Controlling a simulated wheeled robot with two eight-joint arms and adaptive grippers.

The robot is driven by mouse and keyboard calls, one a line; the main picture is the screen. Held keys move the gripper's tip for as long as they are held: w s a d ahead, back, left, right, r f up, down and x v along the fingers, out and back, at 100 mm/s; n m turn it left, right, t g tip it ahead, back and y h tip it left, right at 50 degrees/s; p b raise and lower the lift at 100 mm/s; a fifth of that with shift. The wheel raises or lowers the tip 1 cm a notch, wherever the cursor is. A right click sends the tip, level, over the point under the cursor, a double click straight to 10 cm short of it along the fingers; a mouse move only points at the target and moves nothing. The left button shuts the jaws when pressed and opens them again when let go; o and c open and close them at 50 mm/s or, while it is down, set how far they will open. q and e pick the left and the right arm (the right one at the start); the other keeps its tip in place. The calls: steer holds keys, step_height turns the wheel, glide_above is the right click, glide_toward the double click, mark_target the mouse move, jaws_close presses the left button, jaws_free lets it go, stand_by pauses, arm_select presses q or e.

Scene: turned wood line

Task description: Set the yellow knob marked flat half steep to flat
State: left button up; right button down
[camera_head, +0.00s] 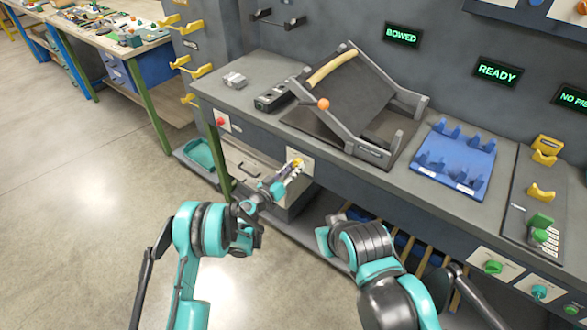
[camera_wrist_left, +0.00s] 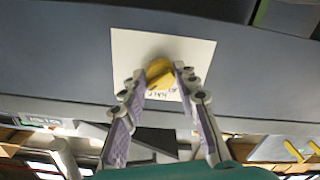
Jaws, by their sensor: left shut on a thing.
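The yellow knob (camera_head: 297,163) sits on a pale label plate (camera_head: 306,156) on the front face of the bench. In the left wrist view the knob (camera_wrist_left: 159,73) is in the middle of the white plate (camera_wrist_left: 196,48), with small dark lettering partly covered below it. My left gripper (camera_head: 291,168) reaches up to the plate and is shut on the knob. In the left wrist view its two fingers (camera_wrist_left: 161,80) lie on either side of the knob. The knob's setting cannot be read. My right arm shows at the lower right; its gripper cannot be made out clearly.
On the bench stand a grey sloped frame (camera_head: 345,95) with a wooden roller and an orange ball, and a blue cradle tray (camera_head: 430,165). A red button (camera_head: 220,122) is left of the knob. Green knobs (camera_head: 493,267) sit at the right. Floor at left is clear.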

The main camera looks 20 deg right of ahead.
arm_select(q)
steer(key=shift+r+n, duration=0.1)
steer(key=shift+n, duration=8.9)
steer(key=o, duration=1.2)
steer(key=shift+c, duration=0.2)
steer(key=v, duration=0.7)
steer(key=shift+s+a, duration=0.2)
